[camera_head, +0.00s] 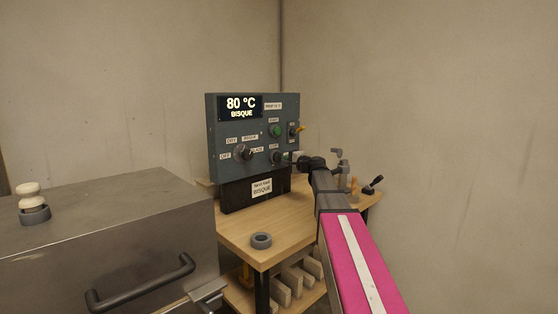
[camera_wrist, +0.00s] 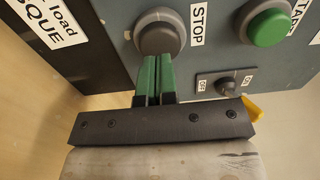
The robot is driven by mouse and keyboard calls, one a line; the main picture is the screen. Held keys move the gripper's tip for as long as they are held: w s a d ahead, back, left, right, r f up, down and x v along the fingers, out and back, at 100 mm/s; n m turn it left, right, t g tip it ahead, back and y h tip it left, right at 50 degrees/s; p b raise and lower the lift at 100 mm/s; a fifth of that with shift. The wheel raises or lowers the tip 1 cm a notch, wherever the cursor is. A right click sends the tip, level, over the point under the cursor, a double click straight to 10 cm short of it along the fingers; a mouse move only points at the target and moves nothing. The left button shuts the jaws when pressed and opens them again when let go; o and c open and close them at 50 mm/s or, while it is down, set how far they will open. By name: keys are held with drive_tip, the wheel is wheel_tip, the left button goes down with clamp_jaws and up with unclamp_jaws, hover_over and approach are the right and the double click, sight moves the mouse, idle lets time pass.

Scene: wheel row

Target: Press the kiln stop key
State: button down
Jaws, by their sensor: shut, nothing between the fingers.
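In the head view the stop key (camera_head: 275,157) sits low on the grey control panel (camera_head: 222,131), partly crowded by my gripper. My gripper (camera_wrist: 154,60) is shut and empty, its green fingertips together in front of the lower edge of the stop key. I cannot tell whether the tips touch it. In the head view my gripper (camera_head: 288,156) reaches the panel from the right.
A green start button (camera_wrist: 268,27) and an on/off toggle switch (camera_wrist: 228,87) are close by. A selector knob (camera_head: 243,152) is left of the stop key. The display (camera_head: 240,107) reads 80 °C BISQUE. A grey ring (camera_head: 261,240) lies on the wooden table (camera_head: 240,228).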

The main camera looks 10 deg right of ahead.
drive_tip(key=shift+w+a, duration=0.15)
drive_tip(key=shift+w, duration=0.1)
drive_tip(key=shift+x, duration=1.1)
drive_tip(key=shift+w+a, duration=0.1)
idle(0.5)
drive_tip(key=shift+v, duration=1.55)
drive_tip(key=v, duration=0.5)
